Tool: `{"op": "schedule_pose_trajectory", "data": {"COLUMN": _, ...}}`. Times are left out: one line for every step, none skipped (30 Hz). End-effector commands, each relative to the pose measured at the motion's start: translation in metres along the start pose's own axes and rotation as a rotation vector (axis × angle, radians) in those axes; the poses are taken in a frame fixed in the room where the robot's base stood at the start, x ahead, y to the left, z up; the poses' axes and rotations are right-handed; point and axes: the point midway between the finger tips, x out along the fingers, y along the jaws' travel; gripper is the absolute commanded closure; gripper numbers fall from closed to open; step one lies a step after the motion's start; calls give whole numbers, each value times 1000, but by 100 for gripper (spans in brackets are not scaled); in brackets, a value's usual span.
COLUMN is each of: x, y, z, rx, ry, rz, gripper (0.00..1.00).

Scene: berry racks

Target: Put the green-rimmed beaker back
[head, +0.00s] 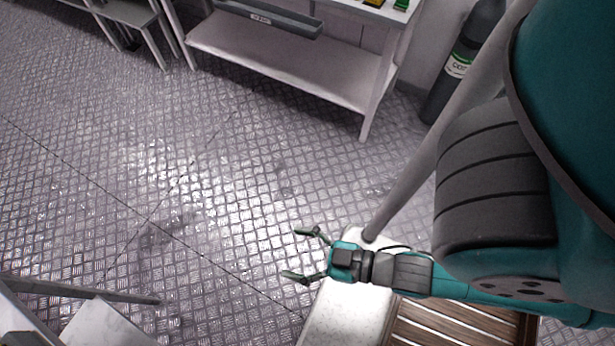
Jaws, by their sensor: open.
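My gripper (304,256) is open and empty, pointing left above the metal floor in the lower middle of the head view. No green-rimmed beaker can be made out in this view. A small green item (400,4) and a yellow item (374,2) sit on the table at the top edge, cut off by the frame, so I cannot tell what they are.
Grey furniture (100,325) fills the lower left corner. The patterned floor (190,180) between is clear.

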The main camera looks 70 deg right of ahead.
Motion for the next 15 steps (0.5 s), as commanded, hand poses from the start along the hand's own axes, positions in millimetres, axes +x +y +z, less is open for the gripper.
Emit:
{"op": "schedule_pose_trajectory", "data": {"x": -17, "y": 7, "z": 0, "rx": 12, "ry": -15, "rz": 42, "gripper": 18}}
{"op": "schedule_pose_trajectory", "data": {"x": -24, "y": 10, "z": -1, "rx": 19, "ry": -19, "rz": 61, "gripper": 18}}
{"op": "schedule_pose_trajectory", "data": {"x": -34, "y": 13, "z": -2, "rx": 25, "ry": -25, "rz": 85, "gripper": 18}}
{"op": "schedule_pose_trajectory", "data": {"x": -40, "y": 15, "z": -3, "rx": 31, "ry": -28, "rz": 101, "gripper": 18}}
{"op": "schedule_pose_trajectory", "data": {"x": -45, "y": 17, "z": -5, "rx": 35, "ry": -29, "rz": 116, "gripper": 18}}
{"op": "schedule_pose_trajectory", "data": {"x": -51, "y": 19, "z": -6, "rx": 39, "ry": -33, "rz": 132, "gripper": 18}}
{"op": "schedule_pose_trajectory", "data": {"x": -55, "y": 20, "z": -7, "rx": 42, "ry": -35, "rz": 143, "gripper": 18}}
{"op": "schedule_pose_trajectory", "data": {"x": -58, "y": 20, "z": -8, "rx": 45, "ry": -36, "rz": 152, "gripper": 18}}
{"op": "schedule_pose_trajectory", "data": {"x": -61, "y": 21, "z": -8, "rx": 48, "ry": -37, "rz": 161, "gripper": 18}}
{"op": "schedule_pose_trajectory", "data": {"x": -63, "y": 22, "z": -9, "rx": 49, "ry": -38, "rz": 165, "gripper": 18}}
{"op": "schedule_pose_trajectory", "data": {"x": -64, "y": 22, "z": -9, "rx": 50, "ry": -39, "rz": 169, "gripper": 18}}
{"op": "schedule_pose_trajectory", "data": {"x": -65, "y": 22, "z": -9, "rx": 50, "ry": -39, "rz": 172, "gripper": 18}}
{"op": "schedule_pose_trajectory", "data": {"x": -65, "y": 22, "z": -9, "rx": 50, "ry": -39, "rz": 173, "gripper": 18}}
{"op": "schedule_pose_trajectory", "data": {"x": -65, "y": 22, "z": -10, "rx": 50, "ry": -39, "rz": 173, "gripper": 18}}
{"op": "schedule_pose_trajectory", "data": {"x": -65, "y": 22, "z": -10, "rx": 50, "ry": -39, "rz": 173, "gripper": 18}}
